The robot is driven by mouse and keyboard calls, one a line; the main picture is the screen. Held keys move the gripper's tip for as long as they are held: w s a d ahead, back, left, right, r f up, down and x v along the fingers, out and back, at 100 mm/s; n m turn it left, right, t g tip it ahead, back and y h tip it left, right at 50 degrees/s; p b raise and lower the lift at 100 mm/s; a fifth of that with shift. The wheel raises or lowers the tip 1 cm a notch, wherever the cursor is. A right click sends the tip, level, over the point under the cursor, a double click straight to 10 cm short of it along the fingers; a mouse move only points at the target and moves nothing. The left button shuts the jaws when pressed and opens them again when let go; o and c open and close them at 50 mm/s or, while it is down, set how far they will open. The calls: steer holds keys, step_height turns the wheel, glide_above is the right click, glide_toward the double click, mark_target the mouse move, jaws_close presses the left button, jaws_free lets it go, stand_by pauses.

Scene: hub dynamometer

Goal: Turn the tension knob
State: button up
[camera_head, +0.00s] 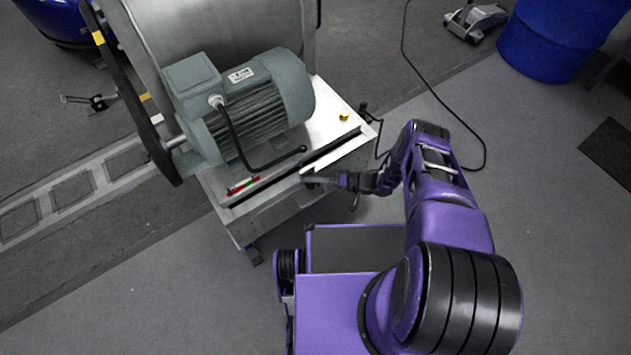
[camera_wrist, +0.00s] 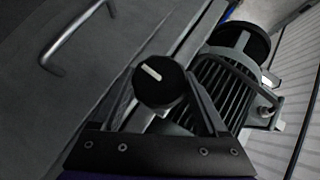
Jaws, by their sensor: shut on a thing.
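The tension knob (camera_wrist: 158,82) is a round black knob with a white pointer mark, in the middle of the wrist view. My gripper (camera_wrist: 161,90) has one finger on each side of it and is shut on it. The white mark slants down to the right in this picture. In the head view my gripper (camera_head: 311,178) is at the front edge of the machine's bench (camera_head: 330,157), and the knob cannot be made out there.
A yellow button (camera_head: 344,115) is at the bench's right. A metal handle (camera_wrist: 78,38) is on the panel. A black cable and blue drum (camera_head: 555,40) are further right.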

steer(key=shift+w+r+y, duration=0.1)
steer(key=shift+w+y, duration=0.1)
steer(key=shift+y, duration=0.1)
stand_by(0.4)
steer(key=o, duration=1.3)
steer(key=shift+s, duration=0.1)
steer(key=v, duration=1.7)
steer(key=shift+d+r, duration=0.1)
steer(key=shift+d, duration=0.05)
